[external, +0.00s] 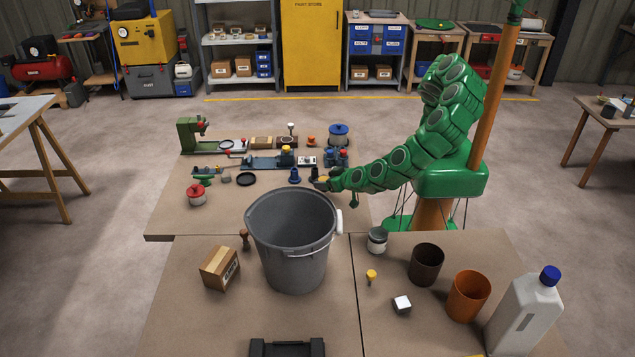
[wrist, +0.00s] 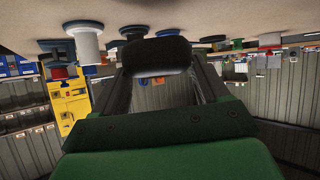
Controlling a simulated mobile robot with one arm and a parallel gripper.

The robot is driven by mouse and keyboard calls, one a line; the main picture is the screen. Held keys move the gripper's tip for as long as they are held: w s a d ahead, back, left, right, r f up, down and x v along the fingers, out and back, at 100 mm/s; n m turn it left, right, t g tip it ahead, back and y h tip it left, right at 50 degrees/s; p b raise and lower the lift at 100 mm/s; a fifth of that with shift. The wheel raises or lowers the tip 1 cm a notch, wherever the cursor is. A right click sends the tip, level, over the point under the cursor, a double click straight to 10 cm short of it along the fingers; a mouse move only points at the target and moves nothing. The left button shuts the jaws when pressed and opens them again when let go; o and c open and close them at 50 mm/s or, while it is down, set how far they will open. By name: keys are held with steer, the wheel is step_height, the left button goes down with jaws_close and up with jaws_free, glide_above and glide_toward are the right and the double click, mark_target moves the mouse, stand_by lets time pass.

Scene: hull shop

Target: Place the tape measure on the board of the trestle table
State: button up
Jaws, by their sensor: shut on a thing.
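My gripper (external: 323,184) is low over the far part of the workbench (external: 175,220), behind the grey bucket. In the wrist view its two fingers (wrist: 158,88) are closed on a dark rounded thing, likely the tape measure (wrist: 155,55); no markings show on it. In the external view the held thing is too small to make out. Whether it touches the bench is unclear. A trestle table (external: 22,113) with a pale board and splayed wooden legs stands at the far left, away from my gripper. Only part of its board shows.
The grey bucket (external: 292,255) stands close in front of my gripper. Machines, knobs and a blue-lidded pot (external: 338,134) crowd the bench behind it. Floor between bench and trestle table is clear.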

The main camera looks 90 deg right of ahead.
steer(key=shift+f, duration=1.9)
steer(key=shift+f, duration=0.1)
steer(key=o, duration=1.3)
steer(key=shift+o, duration=0.2)
steer(key=v, duration=1.2)
